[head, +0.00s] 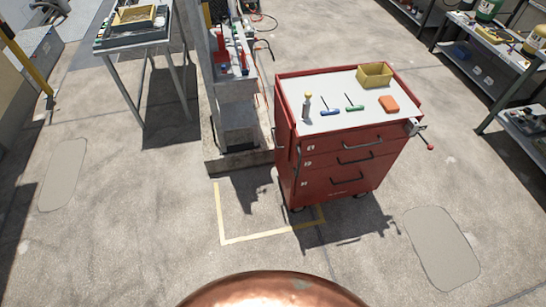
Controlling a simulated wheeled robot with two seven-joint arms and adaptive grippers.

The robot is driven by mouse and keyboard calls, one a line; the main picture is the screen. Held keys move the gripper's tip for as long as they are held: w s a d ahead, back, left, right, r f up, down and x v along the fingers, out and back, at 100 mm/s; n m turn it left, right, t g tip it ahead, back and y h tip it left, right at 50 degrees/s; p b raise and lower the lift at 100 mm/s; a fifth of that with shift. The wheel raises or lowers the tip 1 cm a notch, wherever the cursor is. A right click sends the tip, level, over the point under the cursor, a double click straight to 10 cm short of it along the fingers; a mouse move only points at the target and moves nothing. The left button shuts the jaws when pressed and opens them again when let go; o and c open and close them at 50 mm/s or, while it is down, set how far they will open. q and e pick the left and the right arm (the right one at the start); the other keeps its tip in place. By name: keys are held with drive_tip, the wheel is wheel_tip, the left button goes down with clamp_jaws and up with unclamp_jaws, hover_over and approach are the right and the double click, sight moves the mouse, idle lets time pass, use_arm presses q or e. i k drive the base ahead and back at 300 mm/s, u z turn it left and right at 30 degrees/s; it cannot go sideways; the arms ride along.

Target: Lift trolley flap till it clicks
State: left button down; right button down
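The red trolley (337,165) stands upright on its castors right of the picture's middle, with several drawers with dark handles facing me. Its pale top (335,88) carries a yellow bin (375,75), an orange block (389,104), a blue-handled tool (330,112), a green-handled tool (355,107) and a small bottle-like item (307,105). A bracket (414,127) and a lever with a red knob (431,147) stick out at its right side. I cannot make out a flap; the trolley's right side is mostly hidden. Neither of my grippers is in view.
Yellow floor tape (222,215) marks a corner before the trolley. A grey stand (235,110) is close at its left. A table (140,40) stands at the upper left, and loaded shelving (500,60) at the right. The concrete floor in front is clear.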

sight(283, 125)
drive_tip(key=z, duration=0.1)
drive_tip(key=k, duration=0.4)
drive_tip(key=u, duration=1.2)
drive_tip(key=i, duration=1.75)
drive_tip(key=z, duration=0.75)
